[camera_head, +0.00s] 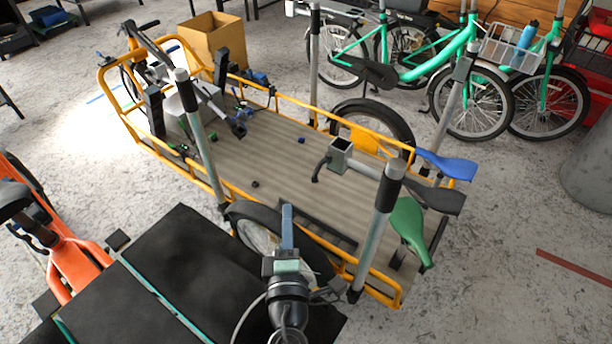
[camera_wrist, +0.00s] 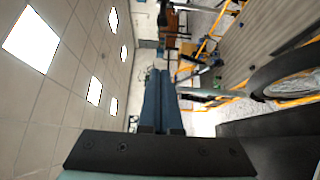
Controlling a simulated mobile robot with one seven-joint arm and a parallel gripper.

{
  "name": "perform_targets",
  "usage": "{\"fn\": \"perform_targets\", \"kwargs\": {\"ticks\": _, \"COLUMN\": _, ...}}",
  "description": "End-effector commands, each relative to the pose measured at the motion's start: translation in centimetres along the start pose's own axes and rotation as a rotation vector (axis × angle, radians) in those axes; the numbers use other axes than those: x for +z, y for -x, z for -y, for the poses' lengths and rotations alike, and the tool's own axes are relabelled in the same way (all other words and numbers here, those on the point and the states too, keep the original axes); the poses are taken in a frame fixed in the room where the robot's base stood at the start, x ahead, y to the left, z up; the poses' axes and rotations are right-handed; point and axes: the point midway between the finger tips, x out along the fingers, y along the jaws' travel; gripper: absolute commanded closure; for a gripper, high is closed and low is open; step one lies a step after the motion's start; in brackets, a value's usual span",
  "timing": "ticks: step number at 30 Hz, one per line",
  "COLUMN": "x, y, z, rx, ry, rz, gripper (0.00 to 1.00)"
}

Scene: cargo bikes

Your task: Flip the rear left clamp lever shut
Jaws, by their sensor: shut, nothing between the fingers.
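The yellow-framed cargo bike (camera_head: 270,190) has a flat grey bed and upright grey posts with black upper sleeves. One near-side post (camera_head: 378,235) stands toward the right end, another near-side post (camera_head: 200,135) toward the left end. I cannot make out for certain which part is the rear left clamp lever, or its position. My gripper (camera_head: 288,208) is shut and empty, its blue fingers together in front of the near wheel (camera_head: 246,228), between the two near posts. The wrist view shows the shut fingers (camera_wrist: 161,75), with nothing at their tips.
A square grey socket (camera_head: 341,150) with a dark handle stands on the bed. Blue (camera_head: 446,165), black and green (camera_head: 407,222) saddles lie at the right end. An open cardboard box (camera_head: 213,42) and green bicycles (camera_head: 435,60) stand behind. Free floor lies right.

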Motion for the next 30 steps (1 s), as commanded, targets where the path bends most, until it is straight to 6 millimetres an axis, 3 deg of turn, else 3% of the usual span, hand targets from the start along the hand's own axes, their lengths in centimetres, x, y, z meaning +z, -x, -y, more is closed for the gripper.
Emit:
{"fn": "perform_targets", "kwargs": {"ticks": 5, "x": 0.0, "y": -0.2, "z": -0.1, "rx": 0.001, "ry": -0.001, "rz": 0.001, "gripper": 1.00}}
{"fn": "perform_targets", "kwargs": {"ticks": 10, "x": 0.0, "y": -1.6, "z": -0.2, "rx": 0.003, "ry": -0.003, "rz": 0.001, "gripper": 1.00}}
{"fn": "perform_targets", "kwargs": {"ticks": 26, "x": 0.1, "y": -10.4, "z": -0.1, "rx": 0.004, "ry": -0.002, "rz": 0.002, "gripper": 1.00}}
{"fn": "perform_targets", "kwargs": {"ticks": 30, "x": 2.4, "y": -9.2, "z": 0.0, "rx": 0.001, "ry": -0.002, "rz": 0.004, "gripper": 1.00}}
